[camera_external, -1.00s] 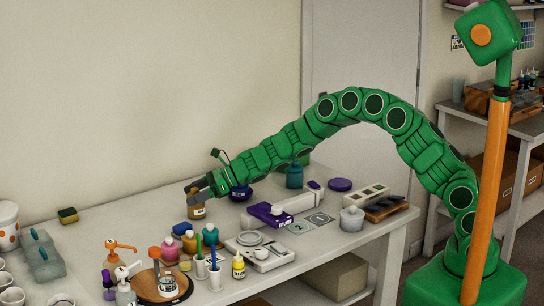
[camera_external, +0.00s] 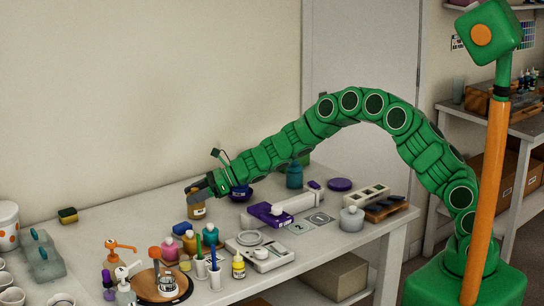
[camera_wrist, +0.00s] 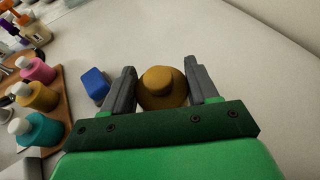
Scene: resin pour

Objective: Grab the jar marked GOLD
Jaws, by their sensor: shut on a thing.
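A small jar with a gold-brown lid and a pale label (camera_external: 197,211) is at my gripper's fingertips near the back of the bench. The label is too small to read. In the wrist view the gold-brown jar (camera_wrist: 162,88) sits between the two grey fingers of my gripper (camera_wrist: 162,92), which are shut on its sides. My gripper also shows in the outside view (camera_external: 197,192), reaching in from the right. I cannot tell whether the jar touches the bench.
A blue block (camera_wrist: 95,84) lies just left of the fingers. Pink (camera_wrist: 37,70), yellow (camera_wrist: 37,96) and teal (camera_wrist: 38,131) bottles stand on a brown board further left. A dark purple jar (camera_external: 241,192) is beside the gripper. The bench behind is clear.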

